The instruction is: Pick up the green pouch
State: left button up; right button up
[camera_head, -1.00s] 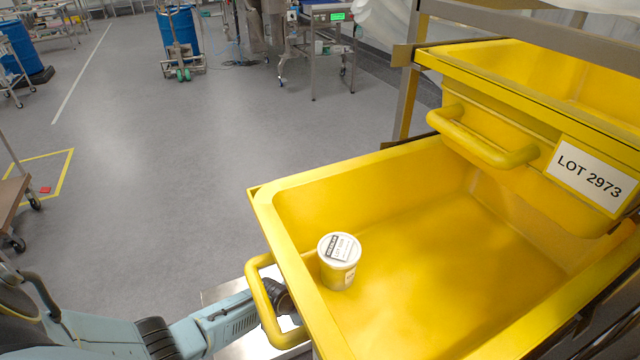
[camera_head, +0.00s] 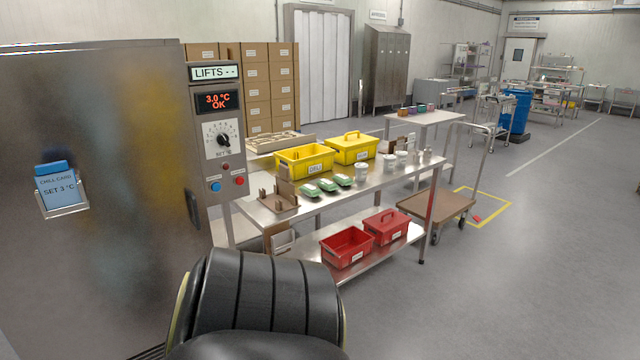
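Three green-and-white packs lie in a row near the front edge of a steel table: a left one (camera_head: 311,190), a middle one (camera_head: 327,185) and a right one (camera_head: 343,180). They are small at this distance; I cannot tell which is the green pouch. Neither of my grippers is in view. A black ribbed part of my own arm fills the bottom of the picture, well short of the table.
The steel table (camera_head: 384,184) also holds two yellow bins (camera_head: 305,159), a brown rack (camera_head: 279,197) and white tubs (camera_head: 361,171). Red bins (camera_head: 346,247) sit on its lower shelf. A steel cabinet (camera_head: 100,200) stands left. A cart (camera_head: 437,204) is right; floor beyond is open.

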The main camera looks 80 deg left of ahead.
aim_at(343, 180)
jog(key=u, duration=0.15)
jog(key=k, duration=0.45)
jog(key=u, duration=1.85)
jog(key=i, duration=1.1)
jog(key=u, duration=0.45)
